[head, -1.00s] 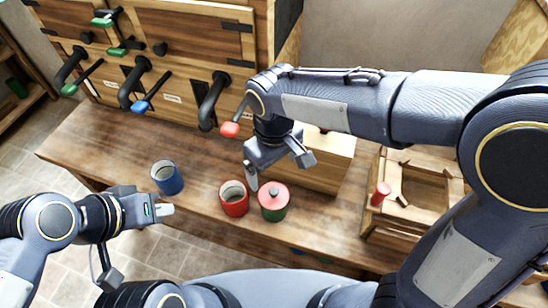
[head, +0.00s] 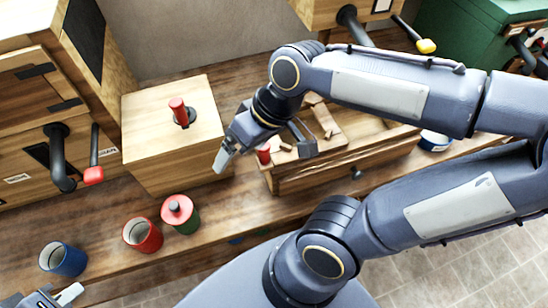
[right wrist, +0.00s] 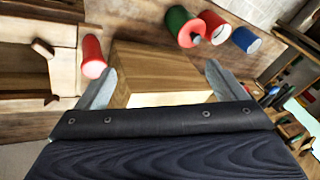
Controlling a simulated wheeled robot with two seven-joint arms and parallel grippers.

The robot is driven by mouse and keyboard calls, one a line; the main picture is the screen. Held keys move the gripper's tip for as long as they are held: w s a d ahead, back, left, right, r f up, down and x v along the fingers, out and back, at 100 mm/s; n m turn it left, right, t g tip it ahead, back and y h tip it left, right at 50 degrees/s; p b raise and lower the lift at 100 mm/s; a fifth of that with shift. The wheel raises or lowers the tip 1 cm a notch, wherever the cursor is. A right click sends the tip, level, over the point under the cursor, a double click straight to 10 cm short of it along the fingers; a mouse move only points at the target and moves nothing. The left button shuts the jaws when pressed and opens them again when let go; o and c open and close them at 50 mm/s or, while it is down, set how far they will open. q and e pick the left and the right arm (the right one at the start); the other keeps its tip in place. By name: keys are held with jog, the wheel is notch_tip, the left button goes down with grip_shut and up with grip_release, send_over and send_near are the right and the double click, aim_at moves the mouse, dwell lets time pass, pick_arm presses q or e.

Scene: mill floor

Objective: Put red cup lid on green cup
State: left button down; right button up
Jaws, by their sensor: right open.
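The green cup (head: 190,226) stands upright on the bench with the red lid (head: 177,207) with a small knob on top of it. In the right wrist view the green cup (right wrist: 178,20) and its red lid (right wrist: 192,34) show at the top. My right gripper (head: 264,154) is open and empty, to the right of the cups, above the gap between a wooden box and a wooden tray. Its open fingers also show in the right wrist view (right wrist: 160,88). My left gripper (head: 62,298) is partly cut off at the bottom left corner; its jaw opening is unclear.
An open red cup (head: 142,236) and an open blue cup (head: 63,259) stand left of the green cup. A wooden box (head: 150,140) with a red-topped peg stands behind. A wooden tray (head: 300,182) with loose pieces and a red cylinder (head: 263,153) is at right.

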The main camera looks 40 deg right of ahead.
jog(key=s+d+f+m+t, duration=0.1)
jog(key=s+d+m+t, duration=0.2)
jog(key=s, duration=0.2)
jog(key=shift+d+f+h, duration=0.3)
jog(key=shift+h, duration=0.1)
dwell(0.9)
